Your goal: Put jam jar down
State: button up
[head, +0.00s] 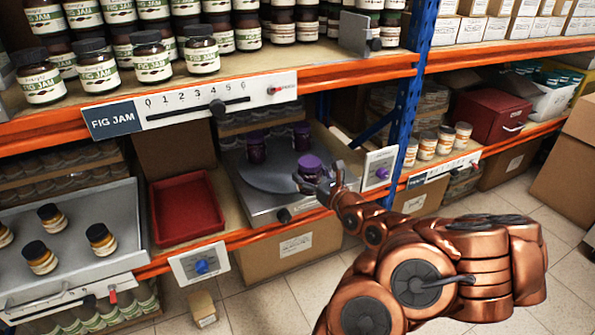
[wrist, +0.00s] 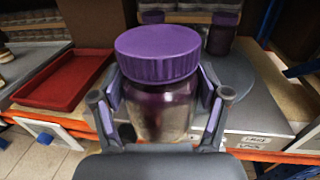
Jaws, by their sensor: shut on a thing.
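A jam jar (wrist: 158,95) with a purple lid stands upright between the fingers of my gripper (wrist: 160,108) in the wrist view, with a finger pressed to each side. In the head view my gripper (head: 318,188) holds this jar (head: 309,166) at the front right part of a round grey turntable (head: 262,179). I cannot tell whether the jar's base touches the turntable. Two more purple-lidded jars (head: 256,147) and (head: 301,136) stand at the turntable's back.
A red tray (head: 185,208) lies left of the turntable, and a grey tray (head: 60,262) with several dark-lidded jars is further left. The upper shelf (head: 210,92) with fig jam overhangs behind. A blue post (head: 408,100) stands to the right.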

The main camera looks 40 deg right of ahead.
jog(key=w+d, duration=0.2)
jog(key=w, duration=0.1)
jog(key=w+d, duration=0.2)
jog(key=w, duration=0.2)
jog(key=w+d+f, duration=0.1)
jog(key=w+d, duration=0.1)
jog(key=w, duration=0.2)
jog(key=shift+w+d+f, duration=0.1)
jog(key=shift+w+d, duration=0.15)
jog(key=shift+d, duration=0.15)
jog(key=shift+f+b, duration=0.4)
jog(key=shift+f, duration=1.35)
jog(key=o, duration=1.8)
jog(key=shift+f, duration=0.1)
